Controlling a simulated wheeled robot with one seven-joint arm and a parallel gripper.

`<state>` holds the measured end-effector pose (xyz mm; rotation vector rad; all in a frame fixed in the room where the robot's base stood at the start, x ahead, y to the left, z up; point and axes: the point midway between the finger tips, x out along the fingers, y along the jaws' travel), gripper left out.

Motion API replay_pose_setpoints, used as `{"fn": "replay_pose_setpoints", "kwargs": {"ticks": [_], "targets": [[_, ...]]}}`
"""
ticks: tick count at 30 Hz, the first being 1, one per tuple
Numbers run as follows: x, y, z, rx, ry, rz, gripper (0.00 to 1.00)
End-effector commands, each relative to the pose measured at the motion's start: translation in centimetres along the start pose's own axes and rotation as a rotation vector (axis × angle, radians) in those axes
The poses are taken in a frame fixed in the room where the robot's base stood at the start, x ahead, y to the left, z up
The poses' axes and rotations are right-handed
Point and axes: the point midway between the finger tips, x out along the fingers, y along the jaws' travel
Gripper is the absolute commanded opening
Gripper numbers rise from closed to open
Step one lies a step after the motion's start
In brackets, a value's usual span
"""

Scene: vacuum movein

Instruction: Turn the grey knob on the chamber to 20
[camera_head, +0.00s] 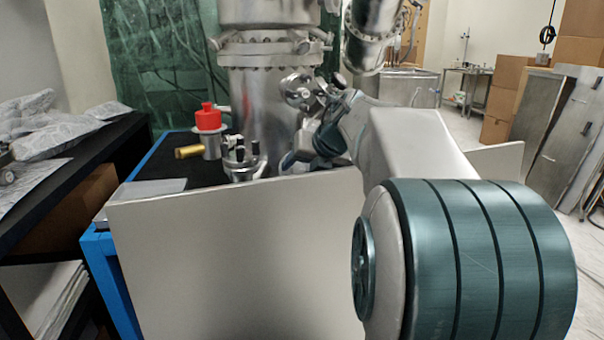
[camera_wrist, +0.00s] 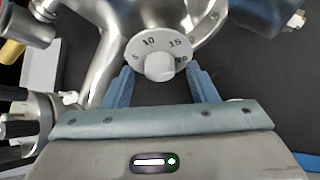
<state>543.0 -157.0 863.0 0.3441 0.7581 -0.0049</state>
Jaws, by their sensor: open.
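In the wrist view the grey knob (camera_wrist: 160,66) sits on a round light dial (camera_wrist: 145,45) marked 5, 10, 15 and 20. The 5 is at its left and the 20 at its right; I cannot make out a clear pointer. My gripper (camera_wrist: 161,72) is open, its two blue fingers apart on the left and right of the knob, with gaps visible between. I cannot tell how far the fingertips are from the knob in depth. In the head view the silver chamber (camera_head: 258,110) stands behind my arm, which reaches up to it.
A red-topped fitting with a brass end (camera_head: 208,120) is left of the chamber. A large pale panel (camera_head: 235,260) stands in front of it. A black shelf (camera_head: 80,160) is at the left. Cardboard boxes (camera_head: 503,100) and metal panels (camera_head: 560,135) are at the right.

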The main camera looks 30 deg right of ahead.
Motion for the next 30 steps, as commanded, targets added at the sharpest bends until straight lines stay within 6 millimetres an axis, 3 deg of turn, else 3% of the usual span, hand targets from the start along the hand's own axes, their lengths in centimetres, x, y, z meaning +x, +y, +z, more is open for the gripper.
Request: {"fn": "replay_pose_setpoints", "kwargs": {"ticks": [11,16,23,30], "targets": [[0.5,-0.02,0.07,0.0,-0.001,0.0,0.52],[0.5,-0.03,0.05,0.0,-0.001,-0.001,0.07],[0.34,0.0,0.18,0.022,0.001,0.009,0.07],[0.12,-0.11,0.32,0.155,0.005,0.065,0.08]]}}
